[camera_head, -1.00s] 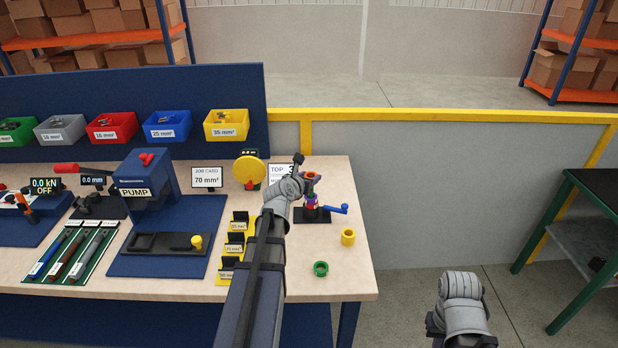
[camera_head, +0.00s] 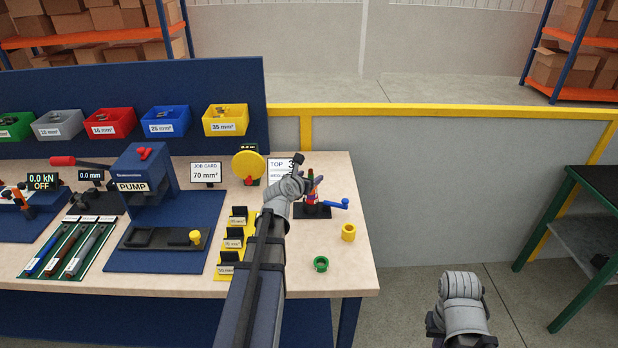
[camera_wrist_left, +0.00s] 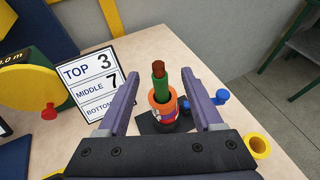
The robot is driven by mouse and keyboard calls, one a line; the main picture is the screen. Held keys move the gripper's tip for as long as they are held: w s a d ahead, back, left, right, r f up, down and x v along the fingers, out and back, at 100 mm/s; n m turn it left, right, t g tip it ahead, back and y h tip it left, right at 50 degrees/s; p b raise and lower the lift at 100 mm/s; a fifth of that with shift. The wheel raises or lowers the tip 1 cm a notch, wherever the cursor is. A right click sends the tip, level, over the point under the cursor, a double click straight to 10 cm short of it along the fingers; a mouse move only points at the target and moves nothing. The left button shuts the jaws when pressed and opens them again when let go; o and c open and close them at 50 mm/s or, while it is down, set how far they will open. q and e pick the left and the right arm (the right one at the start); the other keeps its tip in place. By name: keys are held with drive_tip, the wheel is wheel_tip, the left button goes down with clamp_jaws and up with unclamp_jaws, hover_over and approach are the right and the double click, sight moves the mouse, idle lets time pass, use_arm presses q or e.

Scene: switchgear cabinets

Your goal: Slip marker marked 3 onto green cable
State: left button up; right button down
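The green cable (camera_wrist_left: 160,84) stands upright with a brown-red tip, held above a dark base with a blue handle (camera_head: 337,204). An orange ring marker (camera_wrist_left: 162,108) sits around the cable below the tip; its number is not readable. Purple and white parts show just under it. The cable also shows in the head view (camera_head: 310,178). My left gripper (camera_wrist_left: 160,88) is open, with one finger on each side of the cable and gaps to the marker. In the head view my left wrist (camera_head: 284,190) is beside the cable.
A sign (camera_wrist_left: 92,80) reads TOP 3, MIDDLE 7; its bottom row is partly hidden. A yellow ring (camera_head: 348,232) and a green ring (camera_head: 321,264) stand on the bench near its right edge. The yellow wheel (camera_head: 249,165) stands left of the sign.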

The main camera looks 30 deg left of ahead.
use_arm(q)
drive_tip(key=shift+o, duration=1)
drive_tip(key=p+v, duration=0.3)
drive_tip(key=v, duration=0.4)
drive_tip(key=shift+s+r, duration=0.2)
drive_tip(key=shift+s, duration=0.15)
drive_tip(key=shift+d, duration=0.1)
